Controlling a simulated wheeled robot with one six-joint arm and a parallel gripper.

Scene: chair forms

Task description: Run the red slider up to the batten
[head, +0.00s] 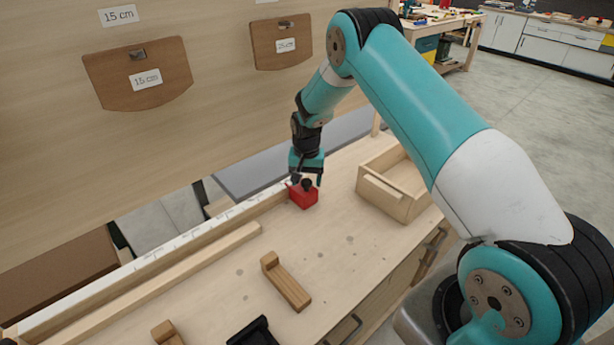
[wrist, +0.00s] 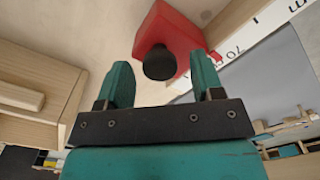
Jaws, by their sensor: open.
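The red slider (head: 302,198), a block with a black knob on top, sits on the bench top by the right end of the white marked scale. It also shows in the wrist view (wrist: 172,33), its black knob (wrist: 159,63) facing the fingers. My gripper (head: 307,182) is open over the slider, its two fingers to either side of the knob; I cannot tell whether they touch it. A long pale wooden strip (head: 165,273), seemingly the batten, lies along the scale to the left, with a gap between its right end and the slider.
The white scale (head: 120,277) runs along the bench's back edge. An open wooden box (head: 390,198) stands right of the slider. A wooden piece with a raised end (head: 286,284) and a black object (head: 252,332) lie nearer the front. The bench between is mostly bare.

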